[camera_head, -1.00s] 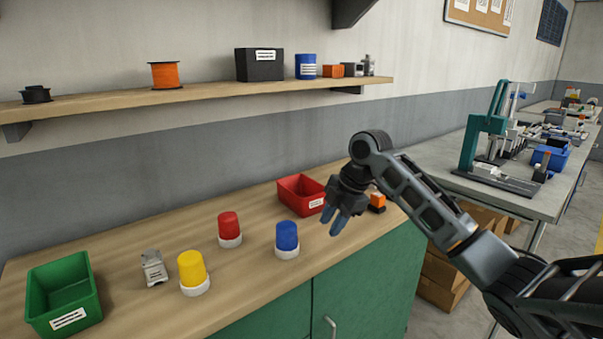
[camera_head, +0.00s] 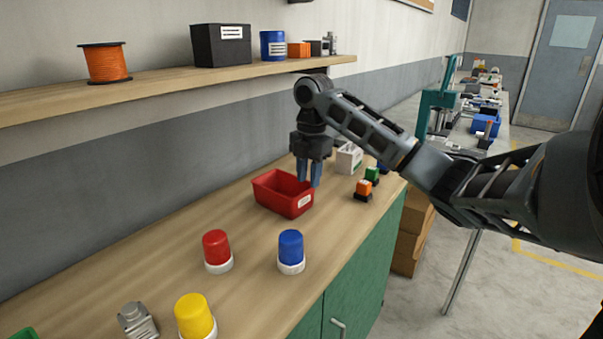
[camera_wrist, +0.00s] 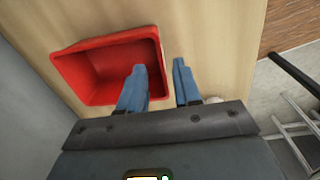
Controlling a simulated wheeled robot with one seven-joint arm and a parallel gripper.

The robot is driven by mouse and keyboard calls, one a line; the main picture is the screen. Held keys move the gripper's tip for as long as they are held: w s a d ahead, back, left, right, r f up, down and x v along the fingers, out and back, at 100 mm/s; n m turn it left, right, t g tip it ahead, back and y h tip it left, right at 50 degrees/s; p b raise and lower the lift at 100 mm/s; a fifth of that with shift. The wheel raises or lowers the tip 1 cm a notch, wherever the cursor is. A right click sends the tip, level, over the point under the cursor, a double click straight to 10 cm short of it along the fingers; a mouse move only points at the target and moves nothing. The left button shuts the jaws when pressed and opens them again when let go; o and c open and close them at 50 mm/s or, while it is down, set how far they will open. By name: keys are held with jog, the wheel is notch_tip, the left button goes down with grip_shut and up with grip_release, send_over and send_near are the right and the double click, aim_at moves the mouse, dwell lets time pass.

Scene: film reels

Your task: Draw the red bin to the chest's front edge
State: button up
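The red bin (camera_head: 277,196) stands upright on the wooden top of the green chest (camera_head: 362,268), set back from the front edge. It is empty, with a white label on one end. My gripper (camera_head: 309,175) points down at the bin's right end. It also shows in the wrist view (camera_wrist: 159,68), fingers apart. There, the left finger overlaps the inside of the red bin (camera_wrist: 88,87) and the right finger is outside, with the bin's right wall between them. I cannot tell how deep the fingers reach or whether they touch the wall.
A red beacon (camera_head: 217,250), a blue beacon (camera_head: 291,251) and a yellow beacon (camera_head: 195,317) stand nearer on the top. A white bin (camera_head: 349,158) and small orange (camera_head: 363,187) and green (camera_head: 372,174) items lie beyond. Bare wood separates the red bin from the front edge.

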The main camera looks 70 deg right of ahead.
aim_at(306, 210)
jog(key=shift+w+f+p, duration=0.2)
jog(key=shift+f+p, duration=0.2)
jog(key=shift+f, duration=3.5)
jog(key=shift+c, duration=0.2)
grip_shut()
